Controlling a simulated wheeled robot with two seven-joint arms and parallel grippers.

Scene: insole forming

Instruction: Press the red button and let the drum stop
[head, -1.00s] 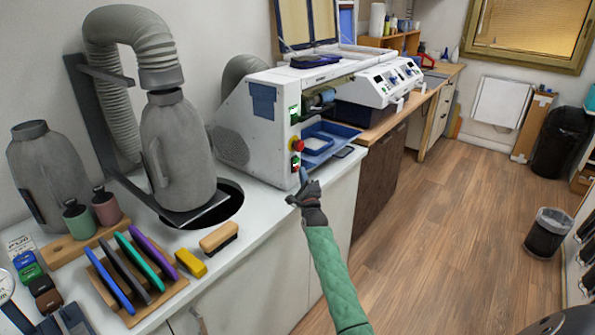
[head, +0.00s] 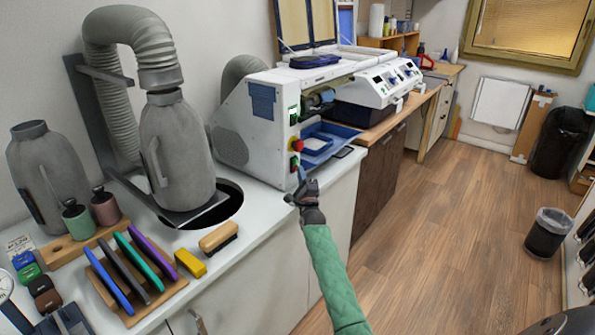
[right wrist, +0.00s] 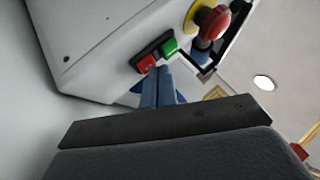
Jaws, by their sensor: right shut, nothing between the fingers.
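The white machine (head: 262,125) stands on the bench with a control strip on its front edge. The red button (right wrist: 147,64) sits in a dark frame beside a green button (right wrist: 169,47). Above them is a red mushroom knob on a yellow base (right wrist: 212,20). A roller, perhaps the drum (head: 322,98), shows in the machine's opening; I cannot tell if it turns. My right gripper (head: 301,170) is shut and empty, its blue fingertips right at the red button. They partly cover it in the right wrist view (right wrist: 158,72); I cannot tell if they touch. My left gripper is not in view.
A blue tray (head: 345,131) sticks out of the machine's front, just right of my right gripper. A grey jug-shaped vessel with a hose (head: 178,150), a rack of coloured insoles (head: 128,312) and brushes stand left.

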